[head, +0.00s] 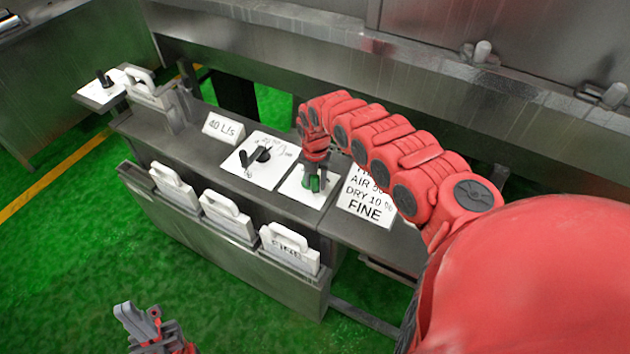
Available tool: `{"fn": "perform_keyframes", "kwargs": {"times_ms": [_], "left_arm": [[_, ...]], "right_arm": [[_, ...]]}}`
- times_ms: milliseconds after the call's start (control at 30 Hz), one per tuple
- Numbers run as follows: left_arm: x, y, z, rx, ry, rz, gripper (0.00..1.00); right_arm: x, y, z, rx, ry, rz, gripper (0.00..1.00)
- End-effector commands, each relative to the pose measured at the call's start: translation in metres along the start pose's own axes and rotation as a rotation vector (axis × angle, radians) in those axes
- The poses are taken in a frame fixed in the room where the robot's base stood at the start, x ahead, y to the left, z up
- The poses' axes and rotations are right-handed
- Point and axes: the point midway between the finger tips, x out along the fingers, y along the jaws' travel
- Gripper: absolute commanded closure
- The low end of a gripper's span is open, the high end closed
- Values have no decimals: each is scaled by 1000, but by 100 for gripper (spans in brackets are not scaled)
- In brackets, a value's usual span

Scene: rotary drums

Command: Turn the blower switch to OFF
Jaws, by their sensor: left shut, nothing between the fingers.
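A white plate (293,188) lies on the grey console, with a small green part (314,183) on it. It may be the blower switch, but its marking is not readable. My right gripper (312,178) points down over this plate, its fingertips at the green part and hiding much of it; I cannot tell whether they grip it. Left of it is another white plate (264,174) with a black knob (262,155), a black pointer and unreadable scale marks. My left gripper (146,318) is shut and empty, low in front of the console.
A "40 L/s" card (223,128) and a larger card reading "AIR", "DRY 10 %", "FINE" (366,207) sit on the console. Several white handled plates, including one (290,249), line its front rack. A black knob on a white plate (98,90) stands far left. Green floor is clear.

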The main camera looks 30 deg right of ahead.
Motion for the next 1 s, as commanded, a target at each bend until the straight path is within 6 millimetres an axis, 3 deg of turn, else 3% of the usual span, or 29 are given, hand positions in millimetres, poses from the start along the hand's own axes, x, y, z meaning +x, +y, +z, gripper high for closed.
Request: {"fn": "perform_keyframes", "kwargs": {"times_ms": [100,467,667,1000], "left_arm": [[0,0,0,0,0,0,100],[-2,0,0,0,0,0,100],[-11,0,2,0,0,0,100],[-36,2,6,0,0,0,100]], "right_arm": [[0,0,0,1,1,0,37],[-6,1,1,2,-2,3,37],[-40,-1,3,3,-6,3,37],[-123,2,1,0,-5,5,37]]}}
